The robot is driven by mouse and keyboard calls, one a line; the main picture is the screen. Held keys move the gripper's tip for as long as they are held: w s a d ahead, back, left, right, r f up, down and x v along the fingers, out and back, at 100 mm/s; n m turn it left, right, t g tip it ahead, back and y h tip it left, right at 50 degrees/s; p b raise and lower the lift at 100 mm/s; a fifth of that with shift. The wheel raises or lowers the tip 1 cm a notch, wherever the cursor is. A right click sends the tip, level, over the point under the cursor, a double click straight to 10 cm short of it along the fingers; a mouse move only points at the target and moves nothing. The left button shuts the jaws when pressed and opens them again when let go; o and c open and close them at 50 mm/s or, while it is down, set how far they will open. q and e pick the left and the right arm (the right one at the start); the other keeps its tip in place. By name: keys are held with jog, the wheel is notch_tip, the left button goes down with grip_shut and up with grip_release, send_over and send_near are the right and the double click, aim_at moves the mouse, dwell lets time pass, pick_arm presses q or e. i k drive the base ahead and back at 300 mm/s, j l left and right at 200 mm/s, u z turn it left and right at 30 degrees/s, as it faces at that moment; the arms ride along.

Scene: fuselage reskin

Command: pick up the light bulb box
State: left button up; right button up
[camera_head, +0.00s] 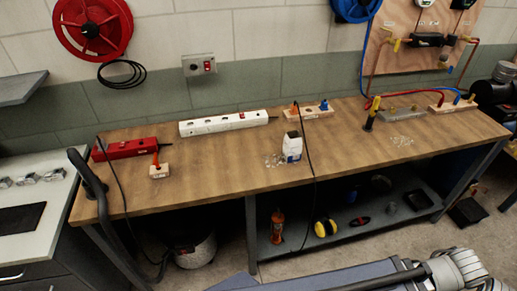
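A small white box with a dark blue top (292,147) stands upright on the wooden workbench (225,165), near the middle of its front part. It is the most box-like thing on the bench, but its print is too small to read, so I cannot tell for sure that it is the light bulb box. A small pile of clear bits lies at its left. A thin black cable hangs close by its right side. Neither of my grippers shows in this view.
A white power strip (224,122), a red strip (125,148) and small wooden blocks with plugs lie on the bench. A dark yellow-topped tool (372,114) stands to the right. The lower shelf (345,228) holds an orange bottle (277,226) and a yellow round item (325,228). Bare wood surrounds much of the box.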

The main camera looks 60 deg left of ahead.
aim_at(292, 144)
jog(key=u, duration=1.8)
